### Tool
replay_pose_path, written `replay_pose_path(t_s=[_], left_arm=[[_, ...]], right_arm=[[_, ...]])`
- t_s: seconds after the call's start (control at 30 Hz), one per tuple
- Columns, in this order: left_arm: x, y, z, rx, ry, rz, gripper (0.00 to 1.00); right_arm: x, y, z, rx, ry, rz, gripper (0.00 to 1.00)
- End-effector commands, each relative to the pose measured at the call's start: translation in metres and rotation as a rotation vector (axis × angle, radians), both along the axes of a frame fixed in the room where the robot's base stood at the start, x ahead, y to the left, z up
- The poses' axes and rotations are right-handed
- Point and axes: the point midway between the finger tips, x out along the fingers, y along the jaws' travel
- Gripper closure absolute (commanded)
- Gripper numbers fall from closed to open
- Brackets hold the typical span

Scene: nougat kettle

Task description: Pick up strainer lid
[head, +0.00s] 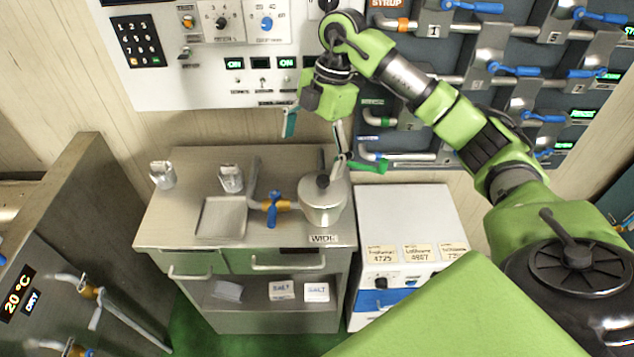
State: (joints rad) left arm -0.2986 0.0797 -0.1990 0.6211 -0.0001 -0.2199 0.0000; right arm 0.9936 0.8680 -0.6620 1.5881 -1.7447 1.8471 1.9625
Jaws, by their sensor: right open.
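A round metal pot (323,205) stands at the right end of the metal counter. A lid with a dark knob (323,181) appears to sit on its top; I cannot tell whether this lid has strainer holes. My right gripper (318,142) hangs above and behind the pot, near the wall. Its fingers are spread wide with nothing between them. One finger comes down close to the pot's back right side; I cannot tell whether they touch. My left gripper is not in view.
The counter (180,225) also holds two small metal containers (162,175) (231,178), a sink (222,218) and a tap with a blue handle (278,207). A white cabinet (405,215) stands to the right. Pipes with blue levers (515,70) cover the wall at right.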

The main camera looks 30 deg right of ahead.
Motion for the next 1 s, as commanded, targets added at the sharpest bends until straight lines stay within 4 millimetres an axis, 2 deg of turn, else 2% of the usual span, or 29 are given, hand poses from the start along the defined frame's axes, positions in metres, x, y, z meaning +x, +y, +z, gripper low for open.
replay_pose_path(t_s=[0.03, 0.1, 0.2, 0.27, 0.6, 0.83, 1.0], left_arm=[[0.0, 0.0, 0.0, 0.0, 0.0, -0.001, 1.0], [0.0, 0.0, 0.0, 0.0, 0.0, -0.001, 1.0], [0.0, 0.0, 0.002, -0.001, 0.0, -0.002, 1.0], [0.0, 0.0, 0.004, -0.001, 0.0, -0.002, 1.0], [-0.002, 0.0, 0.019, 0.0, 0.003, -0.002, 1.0], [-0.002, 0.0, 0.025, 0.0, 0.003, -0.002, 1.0], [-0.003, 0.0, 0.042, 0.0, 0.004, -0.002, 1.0]], right_arm=[[-0.002, -0.017, 0.006, -0.049, 0.017, -0.04, 0.0], [-0.006, -0.033, 0.01, -0.098, 0.041, -0.082, 0.0], [-0.009, -0.042, 0.009, -0.128, 0.058, -0.108, 0.0], [-0.01, -0.042, 0.002, -0.132, 0.061, -0.111, 0.0], [-0.011, -0.034, -0.059, -0.127, 0.061, -0.107, 0.0], [-0.01, -0.032, -0.076, -0.127, 0.059, -0.106, 0.0], [-0.01, -0.032, -0.096, -0.125, 0.062, -0.107, 0.0]])
